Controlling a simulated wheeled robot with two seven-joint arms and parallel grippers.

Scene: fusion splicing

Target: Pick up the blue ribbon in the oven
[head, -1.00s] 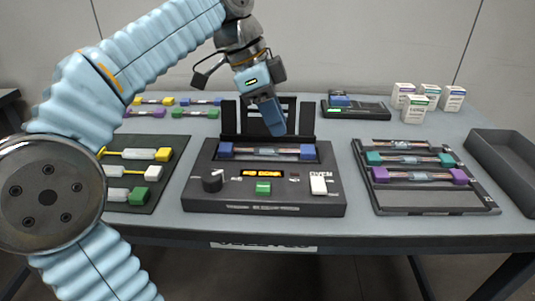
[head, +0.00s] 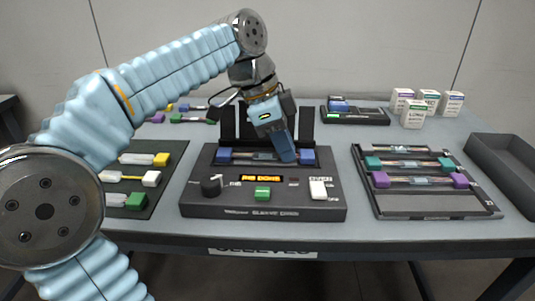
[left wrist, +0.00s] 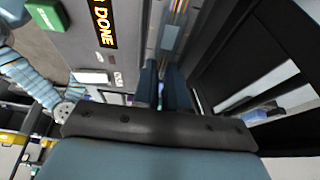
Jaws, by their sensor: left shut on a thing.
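The blue ribbon (head: 224,156) lies across the slot of the dark oven (head: 225,190), with a blue block at each end and a clear, orange-tinted middle. The oven's lid stands open behind it. My left gripper (head: 287,158) points down at the ribbon just left of its right blue block and is shut on it. In the left wrist view the two fingers (left wrist: 163,90) are close together over the ribbon (left wrist: 175,28), and the exact contact is hidden. The ribbon still looks level in the oven. My right gripper is not in view.
A tray with teal and purple ribbons (head: 440,207) is right of the oven, with an empty bin (head: 512,158) beyond. A mat with several coloured connectors (head: 160,190) is at left. A black device (head: 370,117) and white boxes (head: 413,112) stand behind.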

